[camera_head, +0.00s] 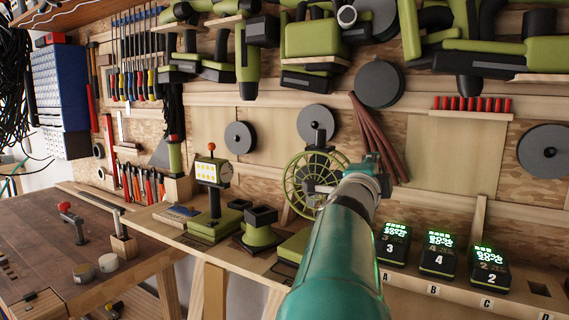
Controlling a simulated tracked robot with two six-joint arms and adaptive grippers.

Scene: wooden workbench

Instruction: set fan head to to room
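The fan (299,181) stands on the bench shelf near the middle, with a round green wire cage and a dark hub. The cage shows almost face-on, turned toward me. An olive base block (293,246) is partly visible below it; the teal arm hides its right part. This arm, which appears to be my right one, rises from the bottom centre. Its dark teal gripper (378,166) is just right of the cage. Its fingers are small and partly hidden by the wrist, so I cannot tell whether they are open or touch the fan. My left gripper is not in view.
Several battery chargers (437,253) with lit displays stand right of the arm. A green device with an orange knob (212,170) and a green holder (260,229) stand left of the fan. Tools hang on the wall behind. A wooden table (60,245) is at left.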

